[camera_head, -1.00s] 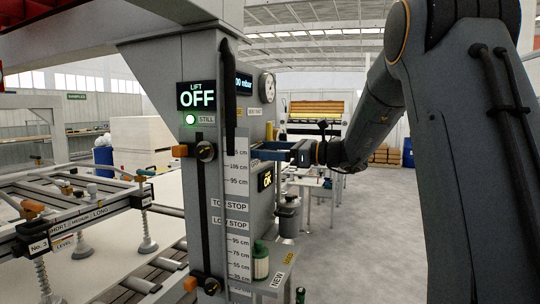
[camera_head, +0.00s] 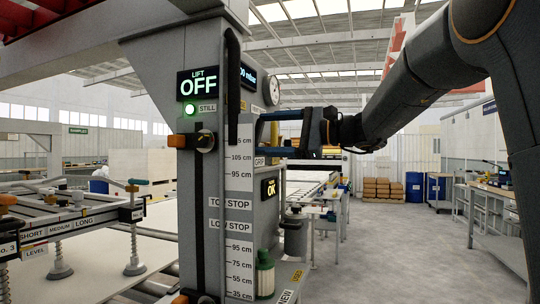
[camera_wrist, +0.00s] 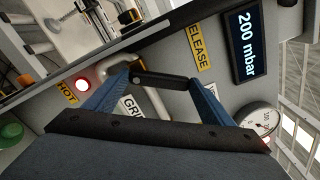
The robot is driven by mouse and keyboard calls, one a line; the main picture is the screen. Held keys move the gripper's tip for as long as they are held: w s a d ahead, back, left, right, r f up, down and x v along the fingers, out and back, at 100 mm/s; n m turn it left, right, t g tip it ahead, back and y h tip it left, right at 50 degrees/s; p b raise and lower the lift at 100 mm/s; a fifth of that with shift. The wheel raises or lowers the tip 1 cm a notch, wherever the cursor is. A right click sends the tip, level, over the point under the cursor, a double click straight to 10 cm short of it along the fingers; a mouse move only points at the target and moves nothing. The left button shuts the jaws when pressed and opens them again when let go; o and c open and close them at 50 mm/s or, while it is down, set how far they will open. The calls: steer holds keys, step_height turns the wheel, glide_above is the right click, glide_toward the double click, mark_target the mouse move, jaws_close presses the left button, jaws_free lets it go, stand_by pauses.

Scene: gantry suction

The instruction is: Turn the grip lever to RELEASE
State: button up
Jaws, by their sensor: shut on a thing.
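The grip lever shows in the wrist view as a short dark bar (camera_wrist: 165,80) at a bent metal pipe fitting on the grey column. A yellow RELEASE label (camera_wrist: 201,45) is above and right of it, and a white GRIP label (camera_wrist: 133,108) is below and left. My gripper (camera_wrist: 163,78) has its two blue fingers at opposite ends of the bar and is shut on it. In the head view my gripper (camera_head: 262,134) reaches the right face of the column (camera_head: 212,45), above its GRIP label (camera_head: 259,161); the lever is hidden there.
A pressure display (camera_wrist: 243,45) reads 200 mbar beside a round gauge (camera_wrist: 258,120). The LIFT display (camera_head: 198,88) reads OFF. A suction frame (camera_head: 75,220) stands left of the column. Tables and bins stand behind it; open floor lies to the right.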

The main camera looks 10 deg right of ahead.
steer(key=n+b, duration=0.2)
steer(key=b, duration=0.1)
steer(key=s+n+b, duration=0.1)
steer(key=n+b, duration=0.1)
steer(key=b, duration=0.1)
steer(key=a+n+b, duration=0.1)
steer(key=n+b, duration=0.1)
steer(key=b, duration=0.2)
steer(key=shift+s, duration=0.4)
steer(key=shift+r+n, duration=0.1)
steer(key=shift+n, duration=0.2)
steer(key=o, duration=1.5)
steer(key=shift+d, duration=0.1)
steer(key=v, duration=0.7)
steer(key=shift+s+d, duration=0.25)
steer(key=shift+d, duration=0.1)
